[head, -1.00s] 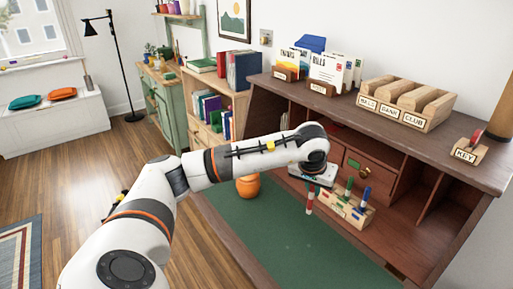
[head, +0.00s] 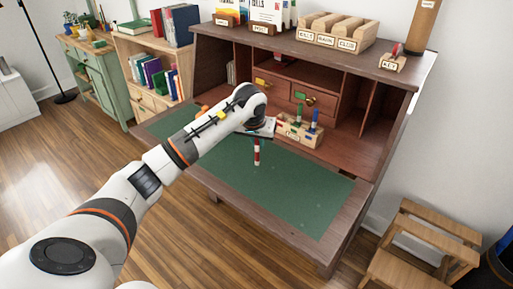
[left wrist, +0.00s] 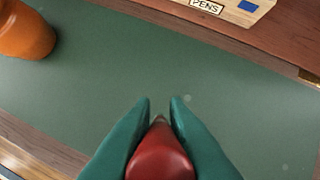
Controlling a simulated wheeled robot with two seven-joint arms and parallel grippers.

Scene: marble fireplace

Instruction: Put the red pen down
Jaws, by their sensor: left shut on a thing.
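My left gripper (head: 258,136) is shut on the red pen (head: 257,153), which hangs roughly upright over the green desk mat (head: 310,200). In the head view the pen shows red and white bands. In the left wrist view the pen's red body (left wrist: 160,158) sits between two green fingers, and its dark tip points to the mat. Whether the pen touches the mat is hard to tell. The wooden pen holder (head: 290,132), labelled PENS in the wrist view (left wrist: 228,8), stands behind and right of the pen, with green and blue pens in it. My right gripper is not in view.
An orange pot (left wrist: 24,32) stands at the left of the mat, mostly hidden by my arm in the head view. Desk compartments (head: 330,115) rise behind. The mat's right part is clear. A wooden chair (head: 425,250) stands at lower right.

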